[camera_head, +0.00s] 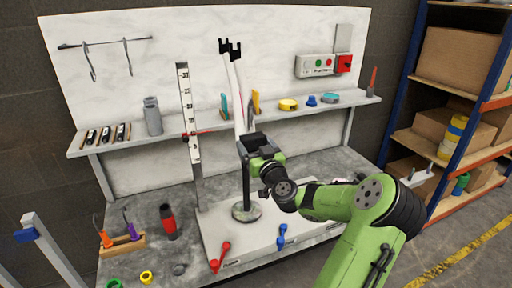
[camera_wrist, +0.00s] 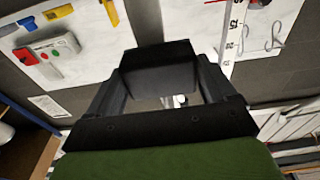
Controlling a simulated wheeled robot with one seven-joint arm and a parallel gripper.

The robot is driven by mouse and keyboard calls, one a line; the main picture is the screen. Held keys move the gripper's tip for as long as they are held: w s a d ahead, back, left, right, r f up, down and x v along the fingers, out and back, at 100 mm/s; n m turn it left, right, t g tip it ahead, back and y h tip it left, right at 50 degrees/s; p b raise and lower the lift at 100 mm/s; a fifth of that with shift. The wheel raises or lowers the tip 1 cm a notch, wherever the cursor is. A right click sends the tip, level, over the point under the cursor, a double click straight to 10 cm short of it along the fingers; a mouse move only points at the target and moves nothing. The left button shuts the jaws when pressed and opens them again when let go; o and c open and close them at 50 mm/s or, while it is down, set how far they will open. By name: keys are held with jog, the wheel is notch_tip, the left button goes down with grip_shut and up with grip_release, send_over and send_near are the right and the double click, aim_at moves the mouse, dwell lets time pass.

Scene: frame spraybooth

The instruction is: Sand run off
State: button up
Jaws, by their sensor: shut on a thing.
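My gripper (camera_head: 256,142) is shut on a black block (camera_wrist: 158,66), which fills the space between its dark fingers in the wrist view. The white fork (camera_head: 238,100) stands upright above the bench, with black ends at the top and a thin reddish line along it. My gripper is at its lower part in the head view; I cannot tell whether the block touches it. A stand with a round dark base (camera_head: 246,211) is below the gripper. A paint run cannot be made out clearly.
A tall ruler (camera_head: 188,110) stands left of the fork. The shelf holds a grey can (camera_head: 152,116), a yellow roll (camera_head: 288,104) and small tools. A control box (camera_head: 318,65) is on the back panel. Red (camera_head: 220,257) and blue (camera_head: 282,236) clamps lie at the front. Racking (camera_head: 470,110) stands right.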

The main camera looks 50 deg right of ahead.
aim_at(250, 124)
jog(key=shift+r, duration=0.1)
notch_tip(250, 124, up, 14)
jog(key=p, duration=0.7)
jog(key=shift+w+r+p, duration=0.15)
jog(key=shift+w+p, duration=0.1)
jog(key=shift+p, duration=0.1)
dwell(0.4)
notch_tip(250, 124, down, 8)
jog(key=b, duration=0.9)
jog(key=shift+s+b, duration=0.1)
jog(key=shift+b, duration=0.2)
jog(key=shift+f+b, duration=0.65)
jog(key=shift+f, duration=0.25)
jog(key=shift+s+f, duration=0.1)
jog(key=shift+f, duration=2.3)
jog(key=shift+s, duration=0.1)
jog(key=shift+r+v, duration=0.2)
jog(key=shift+v, duration=1.25)
jog(key=shift+r+v, duration=0.25)
jog(key=shift+v, duration=1.2)
